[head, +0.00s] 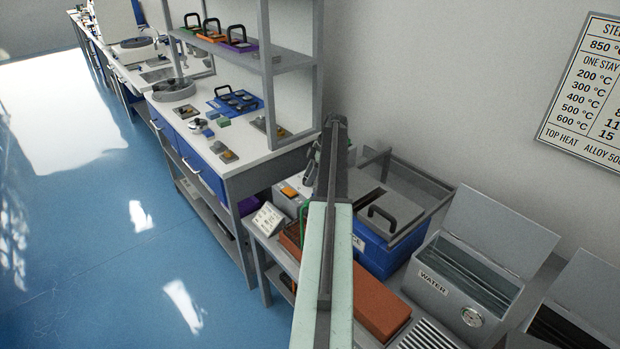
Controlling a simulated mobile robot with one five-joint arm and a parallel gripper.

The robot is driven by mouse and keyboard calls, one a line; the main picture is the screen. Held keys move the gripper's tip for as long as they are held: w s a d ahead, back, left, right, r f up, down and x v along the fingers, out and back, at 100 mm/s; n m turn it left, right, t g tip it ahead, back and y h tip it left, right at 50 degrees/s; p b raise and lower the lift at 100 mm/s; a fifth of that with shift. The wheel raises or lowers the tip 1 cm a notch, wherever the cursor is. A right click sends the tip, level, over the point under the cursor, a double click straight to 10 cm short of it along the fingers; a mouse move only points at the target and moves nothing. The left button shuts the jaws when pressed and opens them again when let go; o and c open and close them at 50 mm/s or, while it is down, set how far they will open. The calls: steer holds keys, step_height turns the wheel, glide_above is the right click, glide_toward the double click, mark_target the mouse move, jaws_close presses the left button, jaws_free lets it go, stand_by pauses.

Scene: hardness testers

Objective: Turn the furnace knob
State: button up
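My arm reaches up from the bottom middle of the head view, a pale link followed by a dark one. Dark parts at its far end, probably my gripper (313,160), hang beside the dark link over the gap between bench and low table. They are small and partly hidden, so I cannot see whether the fingers are open or shut. No furnace knob can be made out. A long orange-brown block (378,300) lies on the low table, partly behind my arm. A light grey box (287,198) with an orange top piece stands left of the arm.
The white-topped bench (255,150) carries trays and blocks, with shelves above. The blue floor (120,260) is clear on the left.

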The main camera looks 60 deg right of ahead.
jaws_close()
steer(key=shift+m, duration=0.3)
steer(key=m, duration=0.1)
steer(key=m+h, duration=0.1)
steer(key=m, duration=0.1)
steer(key=m+t+h, duration=0.1)
steer(key=m, duration=0.1)
steer(key=shift+s+a, duration=0.15)
steer(key=shift+a, duration=0.1)
steer(key=m+h, duration=0.2)
steer(key=m, duration=0.3)
steer(key=shift+a+m, duration=0.15)
steer(key=shift+m, duration=0.25)
steer(key=m+h, duration=0.1)
steer(key=m, duration=0.2)
steer(key=m+g+h, duration=0.1)
steer(key=m, duration=0.2)
steer(key=shift+w+a+g, duration=0.1)
steer(key=shift+w+g, duration=0.1)
steer(key=shift+g, duration=0.1)
steer(key=m+g, duration=0.1)
steer(key=m, duration=0.2)
steer(key=m+g+h, duration=0.1)
steer(key=m, duration=0.2)
steer(key=shift+w, duration=0.1)
steer(key=shift+m, duration=0.3)
